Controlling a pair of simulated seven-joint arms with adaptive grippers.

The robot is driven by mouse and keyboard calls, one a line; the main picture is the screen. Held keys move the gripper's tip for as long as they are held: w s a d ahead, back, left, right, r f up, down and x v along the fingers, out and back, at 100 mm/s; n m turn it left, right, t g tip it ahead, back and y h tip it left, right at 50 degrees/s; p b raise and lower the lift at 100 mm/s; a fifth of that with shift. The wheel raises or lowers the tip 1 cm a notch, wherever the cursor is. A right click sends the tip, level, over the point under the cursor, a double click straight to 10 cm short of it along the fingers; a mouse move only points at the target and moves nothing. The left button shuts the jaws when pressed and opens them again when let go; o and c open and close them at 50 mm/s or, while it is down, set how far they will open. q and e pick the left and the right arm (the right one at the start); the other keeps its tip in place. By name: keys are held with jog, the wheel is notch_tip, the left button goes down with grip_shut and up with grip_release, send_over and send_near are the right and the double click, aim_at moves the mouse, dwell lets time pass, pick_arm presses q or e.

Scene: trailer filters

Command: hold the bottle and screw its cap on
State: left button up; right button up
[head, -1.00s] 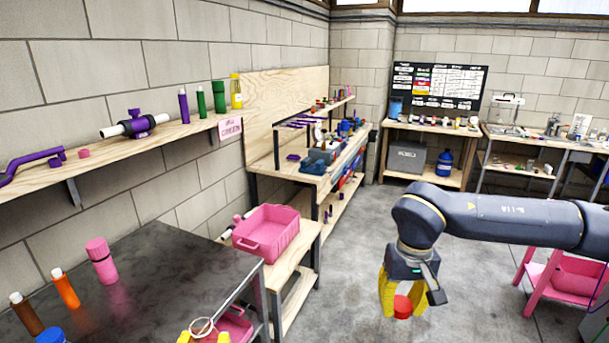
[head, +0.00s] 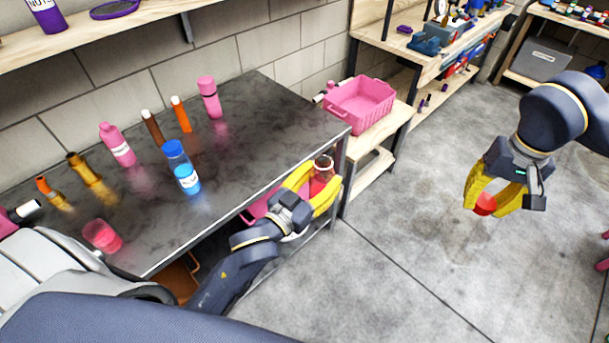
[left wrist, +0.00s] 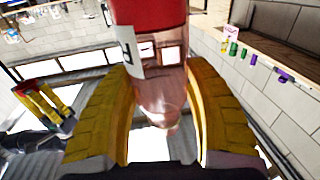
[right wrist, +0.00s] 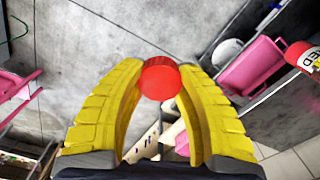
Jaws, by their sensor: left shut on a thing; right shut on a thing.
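A clear bottle with red contents (head: 321,176) is between the yellow fingers of my left gripper (head: 318,186), near the workbench's right end in the head view. In the left wrist view the bottle (left wrist: 157,92) shows its clear part between the fingers, with a red band and a white label. My left gripper is shut on it. My right gripper (head: 487,203) is shut on a round red cap (head: 485,205) over the open floor, right of and apart from the bottle. The cap (right wrist: 160,80) sits at the fingertips in the right wrist view, where the bottle (right wrist: 304,56) shows at the right edge.
A dark metal workbench (head: 235,120) holds a blue bottle (head: 182,168), a pink bottle (head: 117,145), another pink bottle (head: 209,97), and several brown and orange ones. A pink crate (head: 360,104) stands on a wooden bench behind. The floor between my grippers is clear.

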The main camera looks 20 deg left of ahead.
pick_arm(q)
jog(key=w+d+m+g+h, duration=0.3)
jog(key=w+d+m+h, duration=0.1)
jog(key=d, duration=0.4)
jog(key=shift+w+d+f+m+h, duration=0.2)
jog(key=shift+w+d+m+h, duration=0.3)
jog(key=shift+h, duration=0.7)
jog(key=shift+w+a, duration=0.15)
pick_arm(e)
jog(key=w+a+r+m, duration=0.1)
jog(key=a+r, duration=0.3)
jog(key=a, duration=0.9)
jog(key=w+a+r+m, duration=0.2)
jog(key=a+r, duration=0.2)
jog(key=a, duration=0.8)
jog(key=shift+w+a, duration=0.35)
